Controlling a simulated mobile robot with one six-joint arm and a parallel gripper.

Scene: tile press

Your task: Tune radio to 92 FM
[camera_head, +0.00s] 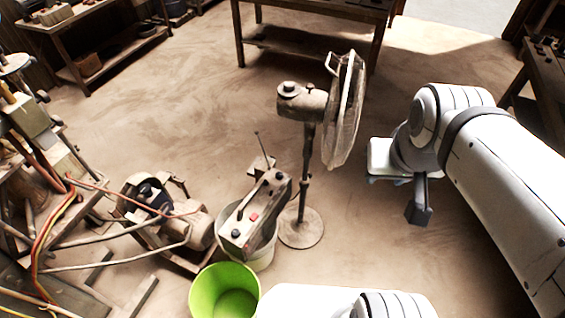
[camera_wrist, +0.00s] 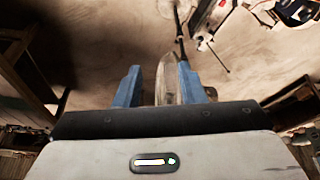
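The radio (camera_head: 256,214) is a worn grey box with a handle, a red button, dark knobs and a raised antenna. It sits tilted on top of a white bucket (camera_head: 262,256) in the head view. In the wrist view the radio (camera_wrist: 211,20) is partly cut off at the upper edge, its antenna pointing down the picture. My gripper (camera_head: 386,180) is well to the right of the radio, beyond the fan, touching nothing I can see. In the wrist view its two blue fingers (camera_wrist: 160,80) are apart, with no object visibly held. The dial reading is too small to tell.
A standing fan (camera_head: 342,110) is between my gripper and the radio. A green bucket (camera_head: 200,294) stands in front of the radio. A motor (camera_head: 150,196) with hoses is to its left. Workbenches (camera_head: 312,12) line the back; the floor behind the fan is clear.

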